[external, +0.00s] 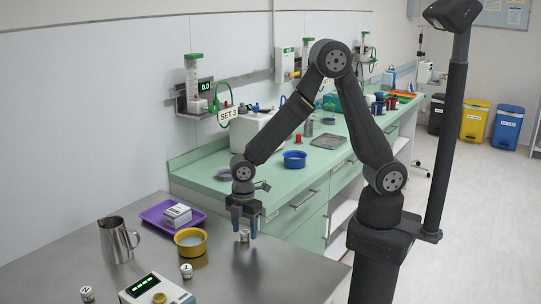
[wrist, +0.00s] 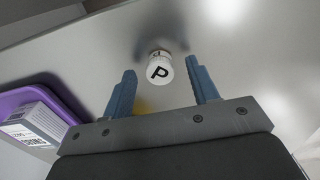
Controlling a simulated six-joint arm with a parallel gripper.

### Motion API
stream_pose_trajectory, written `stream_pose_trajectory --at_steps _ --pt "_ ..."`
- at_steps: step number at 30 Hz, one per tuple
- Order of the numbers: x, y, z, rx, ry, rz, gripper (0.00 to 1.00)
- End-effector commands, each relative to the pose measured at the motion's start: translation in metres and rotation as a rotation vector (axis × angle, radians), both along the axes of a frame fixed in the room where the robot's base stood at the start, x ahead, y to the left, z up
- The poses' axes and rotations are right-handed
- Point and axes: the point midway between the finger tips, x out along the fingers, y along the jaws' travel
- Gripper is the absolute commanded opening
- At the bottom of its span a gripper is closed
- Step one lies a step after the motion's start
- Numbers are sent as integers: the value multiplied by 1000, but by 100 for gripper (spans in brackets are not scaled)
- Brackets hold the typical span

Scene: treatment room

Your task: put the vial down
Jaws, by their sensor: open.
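A small white vial (external: 244,236) stands upright on the steel table. Its white cap marked P (wrist: 159,71) shows in the wrist view between and just beyond the fingertips. My gripper (external: 244,222) points down over this vial, with its blue fingers on either side of it. In the wrist view the gripper (wrist: 161,76) is open, with a gap between each finger and the vial. Two other small white vials, one at the front left (external: 87,294) and one near the middle (external: 186,271), stand on the table.
A yellow-rimmed bowl (external: 190,241), a purple tray (external: 155,216) with a white box (external: 177,215), a metal jug (external: 116,240) and a device with a green display (external: 152,290) stand left of my gripper. The steel table (external: 290,270) is clear to the right.

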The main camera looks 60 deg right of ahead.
Motion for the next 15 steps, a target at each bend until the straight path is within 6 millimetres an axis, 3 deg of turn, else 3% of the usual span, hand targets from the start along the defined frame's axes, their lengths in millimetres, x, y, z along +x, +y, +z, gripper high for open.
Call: stream_pose_trajectory --at_steps 7,15 --pt "0 0 -2 0 0 0 54" --pt "0 0 -2 0 0 0 6"
